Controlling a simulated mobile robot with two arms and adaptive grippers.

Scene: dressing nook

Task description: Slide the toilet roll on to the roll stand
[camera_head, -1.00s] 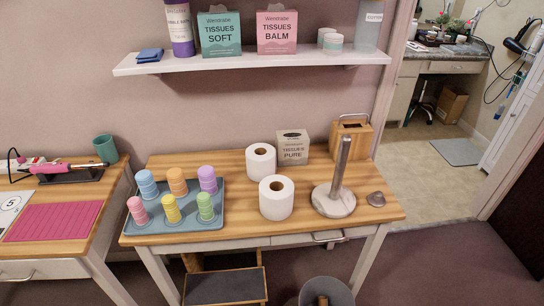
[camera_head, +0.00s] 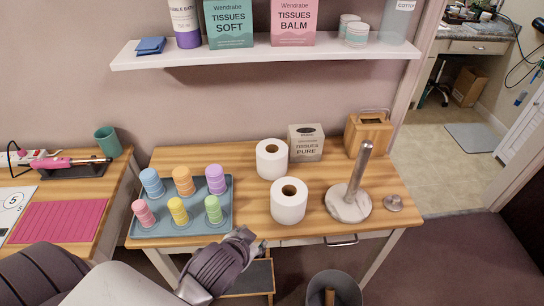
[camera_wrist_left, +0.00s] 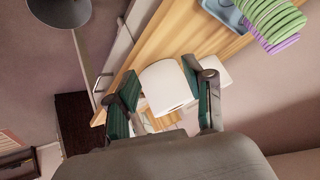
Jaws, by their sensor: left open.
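Two white toilet rolls stand upright on the wooden table: the front roll (camera_head: 289,201) and, behind it, the back roll (camera_head: 272,159). The roll stand (camera_head: 349,203), a round marble base with a bare, metal-looking post, is to their right. My left gripper (camera_head: 236,248) is low in front of the table, left of and nearer than the front roll; its fingers are hard to make out there. In the left wrist view the gripper (camera_wrist_left: 160,76) is open, with a white roll (camera_wrist_left: 165,88) showing between and beyond its fingers. Contact cannot be judged. My right gripper is not in view.
A blue tray (camera_head: 154,231) with several coloured stacks is left of the rolls. A tissue box (camera_head: 306,143) and a wooden box (camera_head: 367,136) stand behind. A small grey knob-like piece (camera_head: 393,203) lies right of the stand. A shelf (camera_head: 270,54) hangs above.

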